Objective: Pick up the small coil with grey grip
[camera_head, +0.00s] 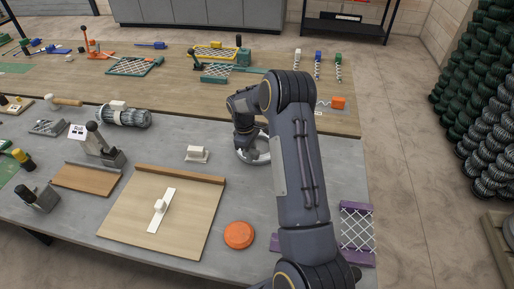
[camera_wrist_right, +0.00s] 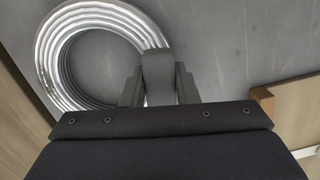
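The small coil (camera_head: 256,161) is a ring of shiny silver wire lying on the grey table, partly hidden by my right arm in the head view. In the right wrist view the coil (camera_wrist_right: 62,62) shows large at upper left. Its dark grey grip (camera_wrist_right: 158,72) sits on the coil's right side. My right gripper (camera_wrist_right: 159,92) has one finger on each side of the grip. Whether the fingers press on it or stand just clear cannot be told. In the head view my right gripper (camera_head: 246,150) is low over the coil. My left gripper is not in view.
A small white block (camera_head: 197,154) lies left of the coil. A wooden board (camera_head: 125,215) and an orange disc (camera_head: 238,235) are nearer. A purple-ended mesh piece (camera_head: 356,230) lies right of my arm. Bare grey table surrounds the coil.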

